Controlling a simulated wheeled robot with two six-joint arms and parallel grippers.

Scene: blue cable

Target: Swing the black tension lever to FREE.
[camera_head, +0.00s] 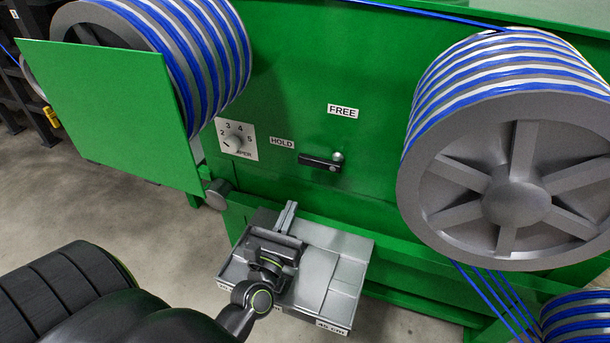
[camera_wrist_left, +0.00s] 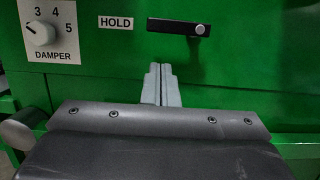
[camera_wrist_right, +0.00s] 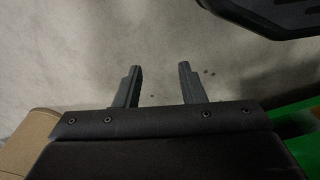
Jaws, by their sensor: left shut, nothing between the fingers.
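The black tension lever (camera_head: 320,162) sits on the green machine panel. It lies nearly level, its free end pointing left toward the HOLD label (camera_head: 282,143), with a round metal pivot (camera_head: 338,157) at its right. The FREE label (camera_head: 342,111) is above the pivot. The lever also shows in the left wrist view (camera_wrist_left: 172,26), beside HOLD. My left gripper (camera_head: 290,207) is shut and empty, below and to the left of the lever and apart from it; its fingertips (camera_wrist_left: 160,70) show below the lever. My right gripper (camera_wrist_right: 158,70) is open and empty above the floor.
A damper dial (camera_head: 236,141) is left of HOLD. A large cable reel (camera_head: 512,150) stands at the right, another (camera_head: 200,50) at the upper left behind a green plate (camera_head: 110,110). A grey tray (camera_head: 340,255) lies under my left gripper. The panel around the lever is clear.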

